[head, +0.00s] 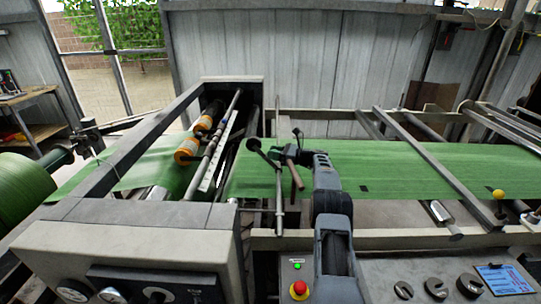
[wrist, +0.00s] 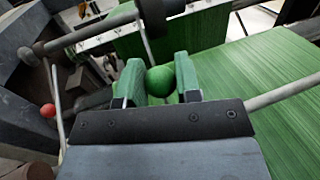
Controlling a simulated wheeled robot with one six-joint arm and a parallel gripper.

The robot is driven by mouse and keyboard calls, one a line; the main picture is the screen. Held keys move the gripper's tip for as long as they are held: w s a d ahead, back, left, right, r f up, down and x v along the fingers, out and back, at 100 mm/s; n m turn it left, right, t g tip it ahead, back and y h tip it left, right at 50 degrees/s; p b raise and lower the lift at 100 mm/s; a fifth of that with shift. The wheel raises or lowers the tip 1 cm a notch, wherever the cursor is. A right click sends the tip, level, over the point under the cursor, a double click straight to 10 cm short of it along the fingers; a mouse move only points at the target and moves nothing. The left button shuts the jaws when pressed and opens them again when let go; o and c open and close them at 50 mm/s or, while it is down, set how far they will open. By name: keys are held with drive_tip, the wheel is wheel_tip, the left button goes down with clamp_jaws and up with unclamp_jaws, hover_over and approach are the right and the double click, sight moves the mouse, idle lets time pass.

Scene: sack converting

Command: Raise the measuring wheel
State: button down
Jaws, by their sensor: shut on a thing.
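A small dark wheel (head: 253,144), which looks like the measuring wheel, sits at the end of a thin arm beside the green web (head: 400,168). In the wrist view a dark round end (wrist: 158,8) on a grey bar shows at the top, perhaps the same wheel. Whether the wheel touches the web cannot be told.
A vertical post (head: 279,185) stands just left of my gripper. Orange-ended rollers (head: 188,150) lie in the frame to the left. A red ball on a rod (wrist: 48,110) is at left in the wrist view. A control panel with a red button (head: 299,289) is in front.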

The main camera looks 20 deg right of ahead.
drive_tip(key=c, duration=1.3)
unclamp_jaws()
drive_tip(key=shift+d, duration=0.2)
drive_tip(key=o, duration=0.3)
drive_tip(key=shift+s+d, duration=0.1)
drive_tip(key=shift+d, duration=0.05)
drive_tip(key=shift+o, duration=0.9)
drive_tip(key=shift+a, duration=0.35)
drive_tip(key=b+v, duration=0.2)
drive_tip(key=v, duration=1.1)
drive_tip(key=shift+s+d+b, duration=0.2)
drive_tip(key=shift+d+b, duration=0.05)
drive_tip(key=shift+b, duration=0.1)
drive_tip(key=shift+r, duration=0.1)
